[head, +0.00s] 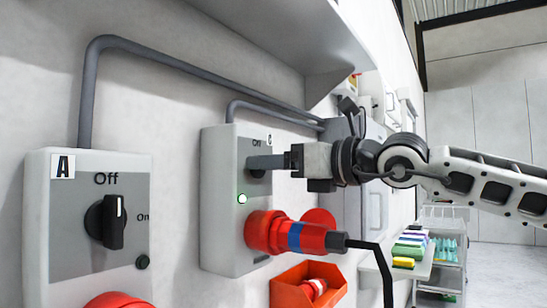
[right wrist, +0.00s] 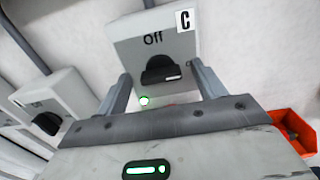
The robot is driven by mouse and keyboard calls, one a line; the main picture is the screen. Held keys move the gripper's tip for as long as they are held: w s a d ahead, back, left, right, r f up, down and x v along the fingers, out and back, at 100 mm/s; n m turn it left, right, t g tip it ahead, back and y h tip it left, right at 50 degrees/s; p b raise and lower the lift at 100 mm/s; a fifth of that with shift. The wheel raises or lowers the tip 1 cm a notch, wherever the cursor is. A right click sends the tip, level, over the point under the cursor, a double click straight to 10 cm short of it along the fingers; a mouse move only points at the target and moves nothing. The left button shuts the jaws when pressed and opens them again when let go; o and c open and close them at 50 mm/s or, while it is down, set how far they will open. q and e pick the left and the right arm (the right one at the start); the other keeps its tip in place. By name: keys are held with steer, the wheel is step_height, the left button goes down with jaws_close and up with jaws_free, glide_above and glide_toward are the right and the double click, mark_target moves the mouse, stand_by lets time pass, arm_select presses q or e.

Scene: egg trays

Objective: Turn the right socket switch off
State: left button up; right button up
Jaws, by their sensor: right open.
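The right socket box (head: 222,190), marked C, is on the wall with a lit green lamp (head: 241,199) and a red plug (head: 270,232) in it. In the right wrist view the box (right wrist: 128,32) has an "Off" label above its black switch knob (right wrist: 160,68), whose white mark points to the right, away from that label. My right gripper (head: 256,163) is at the knob, which it mostly hides in the head view. Its open fingers are on either side of the knob; contact is not clear. My left gripper is not in view.
Socket box A (head: 68,230) stands to the left, its knob (head: 106,222) upright toward "Off". A red bin (head: 290,290) is below right. Grey conduits (head: 200,72) run along the wall. A cart (head: 440,270) stands farther back.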

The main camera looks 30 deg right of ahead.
steer(key=shift+w+a, duration=0.2)
steer(key=shift+w, duration=0.25)
steer(key=c, duration=1)
